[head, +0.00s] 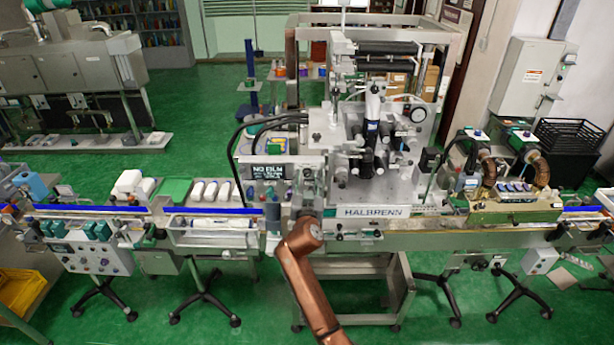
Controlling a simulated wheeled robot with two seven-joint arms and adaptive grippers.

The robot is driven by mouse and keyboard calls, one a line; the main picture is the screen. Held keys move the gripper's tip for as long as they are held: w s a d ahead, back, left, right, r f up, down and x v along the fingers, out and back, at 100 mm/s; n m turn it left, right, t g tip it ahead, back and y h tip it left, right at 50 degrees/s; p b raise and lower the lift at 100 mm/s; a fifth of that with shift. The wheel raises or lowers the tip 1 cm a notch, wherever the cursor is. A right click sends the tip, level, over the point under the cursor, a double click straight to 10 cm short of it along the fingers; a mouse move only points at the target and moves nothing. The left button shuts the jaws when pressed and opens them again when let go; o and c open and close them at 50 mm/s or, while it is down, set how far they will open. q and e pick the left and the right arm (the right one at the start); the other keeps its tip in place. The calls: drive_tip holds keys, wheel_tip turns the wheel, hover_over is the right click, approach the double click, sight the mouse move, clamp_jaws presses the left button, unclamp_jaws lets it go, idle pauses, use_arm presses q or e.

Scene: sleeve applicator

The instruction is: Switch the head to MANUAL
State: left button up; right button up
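The applicator head (385,185), a grey machine labelled HALBRENN, stands over the conveyor in the middle of the head view. A small dark display (268,173) with light lettering sits on its left side, too small to read surely. My copper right arm rises from the bottom centre. My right gripper (308,194) is at the left front corner of the machine, by the left end of the HALBRENN plate. Its fingers are small and blend with the grey parts, so their opening and any contact cannot be told. I cannot make out a MANUAL switch. My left gripper is not in view.
The conveyor (440,238) with blue rails runs across the whole view. White packs (205,190) lie left of the machine. A control panel with knobs (95,255) hangs at the left front. Green floor (230,320) is open in front, between stand legs.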

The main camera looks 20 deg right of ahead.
drive_tip(key=shift+w+d, duration=0.1)
drive_tip(key=shift+w, duration=0.15)
drive_tip(key=shift+c, duration=0.7)
clamp_jaws()
